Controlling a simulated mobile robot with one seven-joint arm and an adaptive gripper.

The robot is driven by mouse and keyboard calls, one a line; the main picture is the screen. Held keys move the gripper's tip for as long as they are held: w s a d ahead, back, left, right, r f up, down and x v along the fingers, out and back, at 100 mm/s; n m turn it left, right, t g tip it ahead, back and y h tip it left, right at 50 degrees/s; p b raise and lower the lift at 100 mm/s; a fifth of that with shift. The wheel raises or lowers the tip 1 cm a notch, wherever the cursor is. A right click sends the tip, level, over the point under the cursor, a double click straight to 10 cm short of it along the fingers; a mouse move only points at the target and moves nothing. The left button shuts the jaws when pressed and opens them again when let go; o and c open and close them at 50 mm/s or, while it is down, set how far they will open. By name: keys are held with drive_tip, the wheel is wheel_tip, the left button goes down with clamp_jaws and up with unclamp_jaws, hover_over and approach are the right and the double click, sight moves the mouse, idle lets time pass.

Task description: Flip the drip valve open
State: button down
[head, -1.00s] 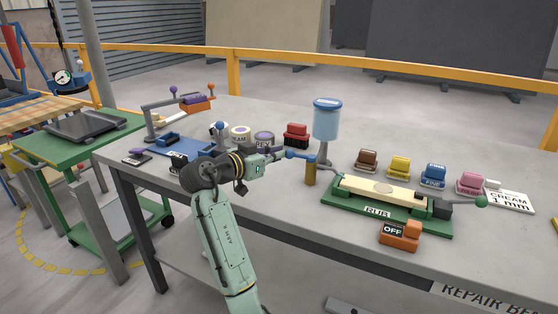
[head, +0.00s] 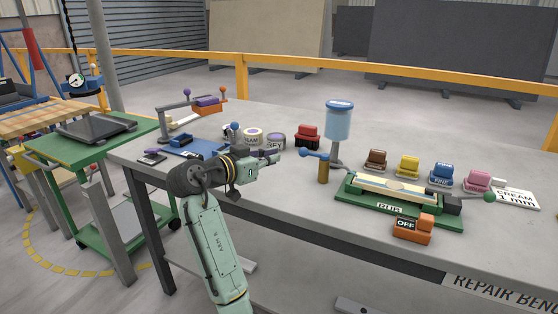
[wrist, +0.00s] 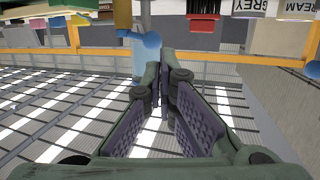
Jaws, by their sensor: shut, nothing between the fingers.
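The drip valve shows in the head view as a blue lever (head: 312,155) with a ball end, lying roughly level and pointing left. It sits by a brass cylinder (head: 323,173), below a light blue tank (head: 338,124) on a grey stand. My gripper (head: 278,156) is shut and empty, just left of the ball end with a small gap between them. In the wrist view my gripper's fingers (wrist: 167,62) meet near the middle. A blue ball (wrist: 152,41) shows close beyond the tips there, with the brass part (wrist: 122,13) at the top edge.
Labelled tins (head: 254,138) and a red block (head: 307,133) are behind my gripper.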

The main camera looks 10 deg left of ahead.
drive_tip(key=b+v, duration=0.1)
drive_tip(key=v, duration=0.4)
drive_tip(key=shift+s, duration=0.35)
